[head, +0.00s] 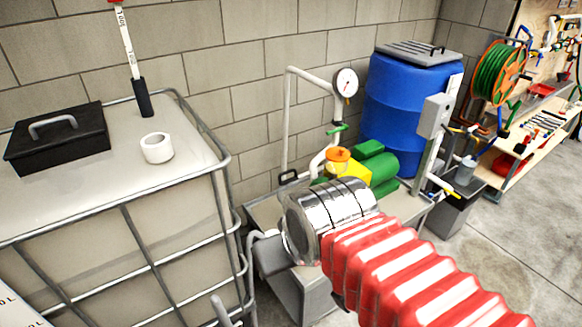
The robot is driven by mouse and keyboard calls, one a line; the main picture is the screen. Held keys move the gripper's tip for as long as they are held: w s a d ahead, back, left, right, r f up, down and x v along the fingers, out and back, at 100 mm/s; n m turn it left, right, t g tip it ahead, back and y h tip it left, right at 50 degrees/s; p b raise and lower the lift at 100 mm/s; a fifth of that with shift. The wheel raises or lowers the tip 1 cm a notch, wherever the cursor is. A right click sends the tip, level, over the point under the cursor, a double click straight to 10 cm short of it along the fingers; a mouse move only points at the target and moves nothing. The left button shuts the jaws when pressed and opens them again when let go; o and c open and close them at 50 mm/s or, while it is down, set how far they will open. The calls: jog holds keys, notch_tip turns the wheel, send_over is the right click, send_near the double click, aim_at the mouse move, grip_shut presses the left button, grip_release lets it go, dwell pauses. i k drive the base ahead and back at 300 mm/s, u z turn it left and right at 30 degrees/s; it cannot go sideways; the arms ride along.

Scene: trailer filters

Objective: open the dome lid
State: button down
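I cannot make out a dome lid for certain. A small orange cap (338,154) sits on a yellow and green pump unit (375,172) in the middle of the head view. A red ribbed sleeve comes in from the lower right and ends in a shiny ringed metal cylinder in front of the pump; this looks like my own arm. I see no gripper fingers at its far end, so I cannot say what they touch.
A caged white tank (70,250) fills the left, with a black handled box (58,138) and a white ring (156,147) on top. A blue barrel (405,110) with a grey lid (412,52) stands behind the pump. A tool bench (525,150) and clear floor (520,240) lie right.

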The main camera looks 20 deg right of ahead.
aim_at(293, 180)
jog(key=z, duration=0.35)
jog(key=k, duration=0.5)
jog(key=z, duration=1.05)
jog(key=k, duration=0.85)
jog(key=z, duration=0.4)
jog(key=i, duration=1.2)
jog(key=u, duration=0.8)
jog(key=i, duration=0.55)
jog(key=u, duration=0.85)
jog(key=i, duration=0.6)
jog(key=u, duration=0.4)
